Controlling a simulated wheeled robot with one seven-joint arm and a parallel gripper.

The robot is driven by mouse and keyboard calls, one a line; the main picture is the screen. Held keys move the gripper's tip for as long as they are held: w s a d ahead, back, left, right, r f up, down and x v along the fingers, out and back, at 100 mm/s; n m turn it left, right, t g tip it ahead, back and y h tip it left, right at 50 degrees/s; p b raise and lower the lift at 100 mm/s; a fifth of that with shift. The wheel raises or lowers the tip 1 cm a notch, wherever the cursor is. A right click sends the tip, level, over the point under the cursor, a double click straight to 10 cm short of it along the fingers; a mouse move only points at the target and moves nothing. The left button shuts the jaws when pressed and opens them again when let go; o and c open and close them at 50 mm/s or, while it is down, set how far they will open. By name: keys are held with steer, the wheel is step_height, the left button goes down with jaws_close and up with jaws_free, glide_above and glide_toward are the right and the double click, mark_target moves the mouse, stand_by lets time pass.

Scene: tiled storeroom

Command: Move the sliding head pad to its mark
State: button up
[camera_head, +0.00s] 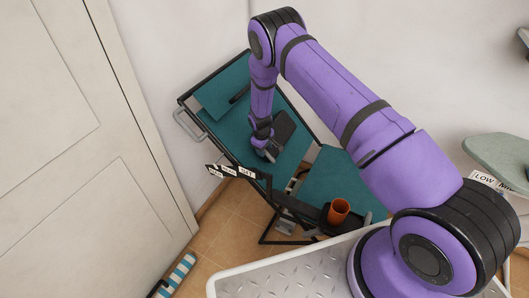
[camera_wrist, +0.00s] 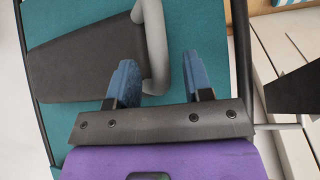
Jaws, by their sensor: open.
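The dark head pad (camera_head: 285,127) lies on the teal surface of a reclined, black-framed chair (camera_head: 294,96). In the wrist view the pad (camera_wrist: 85,58) fills the upper left and has a curved grey handle (camera_wrist: 155,40) at its right side. My gripper (camera_head: 267,152) is down at the pad's lower end. Its two blue fingers (camera_wrist: 160,78) are open, one on either side of the handle's near end in the picture; I cannot tell whether they touch it. White labels (camera_head: 230,170) with small, unclear lettering sit along the chair's near-left edge. I cannot make out which is the mark.
An orange cup (camera_head: 338,211) stands at the chair's lower end. A door (camera_head: 80,130) is at the left, with a blue-and-white striped thing (camera_head: 176,275) on the tiled floor. A pale green board (camera_head: 500,157) with a LOW label (camera_head: 484,179) is at the right.

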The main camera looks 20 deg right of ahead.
steer(key=shift+w+d+f, duration=0.15)
steer(key=shift+f, duration=1.15)
jaws_close()
steer(key=w+a+r, duration=0.7)
steer(key=r, duration=0.3)
steer(key=shift+a+r, duration=0.15)
steer(key=shift+a, duration=0.15)
steer(key=shift+w, duration=0.1)
jaws_free()
steer(key=shift+a+r, duration=0.1)
